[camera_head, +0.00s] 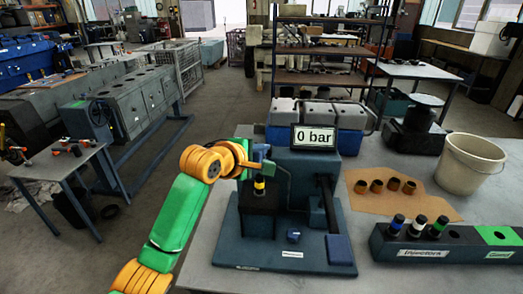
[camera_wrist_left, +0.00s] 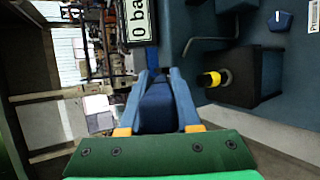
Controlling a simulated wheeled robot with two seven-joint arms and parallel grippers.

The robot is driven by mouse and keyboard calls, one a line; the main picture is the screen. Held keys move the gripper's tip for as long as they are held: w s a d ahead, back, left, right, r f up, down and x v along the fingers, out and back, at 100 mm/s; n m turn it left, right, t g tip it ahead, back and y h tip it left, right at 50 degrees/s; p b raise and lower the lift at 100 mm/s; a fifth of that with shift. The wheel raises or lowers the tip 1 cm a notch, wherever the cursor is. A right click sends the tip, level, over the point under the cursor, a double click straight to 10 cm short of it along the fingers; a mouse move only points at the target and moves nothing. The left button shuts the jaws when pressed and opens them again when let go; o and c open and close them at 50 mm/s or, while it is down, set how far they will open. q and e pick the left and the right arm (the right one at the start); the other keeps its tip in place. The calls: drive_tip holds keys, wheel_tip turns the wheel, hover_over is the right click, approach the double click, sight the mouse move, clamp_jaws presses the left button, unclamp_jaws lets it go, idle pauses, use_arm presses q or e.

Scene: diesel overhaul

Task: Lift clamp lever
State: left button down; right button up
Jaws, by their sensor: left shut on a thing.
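My left gripper (camera_head: 260,154) is at the upper left of the test stand (camera_head: 230,245), above the dark holder block. In the left wrist view its two blue-grey fingers are shut on a dark blue piece (camera_wrist_left: 156,105), which appears to be the clamp lever. In the head view the gripper mostly hides this lever. An injector with a yellow band (camera_head: 259,186) stands upright in the dark block (camera_head: 259,222) just below the gripper; the yellow band also shows in the left wrist view (camera_wrist_left: 210,79). My right gripper is not in view.
A display (camera_head: 314,136) reading 0 bar tops the stand. A bent pipe (camera_head: 287,185) runs beside the block. To the right are a brown mat (camera_head: 435,208) with several small cups, a bucket (camera_head: 470,165) and an injector rack (camera_head: 440,250).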

sight(259, 154)
use_arm(q)
drive_tip(key=shift+w+r+g, duration=0.5)
drive_tip(key=shift+r+g, duration=0.1)
drive_tip(key=shift+r, duration=0.15)
drive_tip(key=c, duration=0.6)
unclamp_jaws()
drive_tip(key=shift+w, duration=0.1)
drive_tip(key=shift+s+a+b, duration=0.1)
drive_tip(key=shift+s+b, duration=0.15)
drive_tip(key=shift+b, duration=0.1)
drive_tip(key=b+v, duration=0.3)
drive_tip(key=v, duration=0.3)
drive_tip(key=shift+s+r, duration=0.2)
drive_tip(key=shift+r, duration=0.15)
